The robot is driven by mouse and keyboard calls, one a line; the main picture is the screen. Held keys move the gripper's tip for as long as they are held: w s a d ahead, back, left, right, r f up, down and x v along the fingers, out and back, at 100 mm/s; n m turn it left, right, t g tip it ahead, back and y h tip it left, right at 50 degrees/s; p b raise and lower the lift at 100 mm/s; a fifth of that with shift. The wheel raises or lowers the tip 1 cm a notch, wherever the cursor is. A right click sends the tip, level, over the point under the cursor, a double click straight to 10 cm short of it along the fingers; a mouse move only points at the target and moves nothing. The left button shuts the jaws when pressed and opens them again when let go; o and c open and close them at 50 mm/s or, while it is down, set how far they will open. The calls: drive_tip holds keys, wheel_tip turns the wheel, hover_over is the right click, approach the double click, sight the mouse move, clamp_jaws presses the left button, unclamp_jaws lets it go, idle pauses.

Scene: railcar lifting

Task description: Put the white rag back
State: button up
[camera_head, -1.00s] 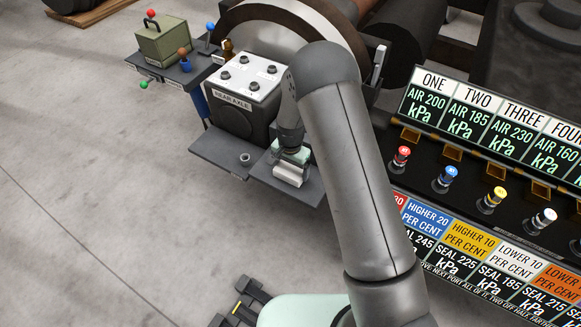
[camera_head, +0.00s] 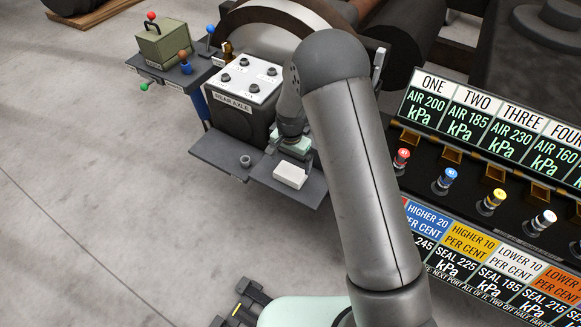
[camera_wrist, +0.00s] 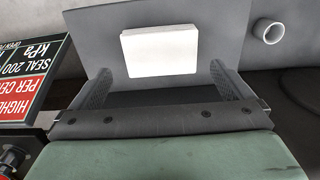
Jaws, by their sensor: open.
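The white rag (camera_head: 290,174) looks like a small white block and lies on the right part of the dark grey shelf (camera_head: 262,177) below the rear axle box. In the wrist view the rag (camera_wrist: 160,50) lies flat, just beyond my gripper (camera_wrist: 162,82). The two fingers are spread wide and nothing is between them. In the head view my gripper (camera_head: 291,147) is just behind the rag, partly hidden by my arm.
A small grey ring (camera_head: 245,161) stands on the shelf left of the rag. The rear axle box (camera_head: 238,115) rises behind. A panel with coloured knobs (camera_head: 450,180) is at the right. Open floor (camera_head: 100,200) lies to the left.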

sight(291, 172)
drive_tip(key=s+d+r+n, duration=0.1)
drive_tip(key=s+d+r, duration=0.1)
drive_tip(key=r, duration=0.5)
drive_tip(key=s+d+r, duration=0.2)
drive_tip(key=d+r, duration=0.1)
drive_tip(key=r, duration=0.3)
drive_tip(key=s+d+r+n, duration=0.1)
drive_tip(key=s+d+r, duration=0.2)
drive_tip(key=s, duration=0.5)
drive_tip(key=s+d+r+n, duration=0.2)
drive_tip(key=s+d+r, duration=0.1)
drive_tip(key=s, duration=0.5)
drive_tip(key=s+d+r+n, duration=0.1)
drive_tip(key=s+d+r, duration=0.2)
drive_tip(key=s, duration=0.6)
drive_tip(key=shift+d+n, duration=0.4)
drive_tip(key=shift+d, duration=0.75)
drive_tip(key=shift+s+r, duration=0.1)
wheel_tip(291, 172, up, 8)
drive_tip(key=a+p, duration=0.1)
drive_tip(key=p, duration=0.6)
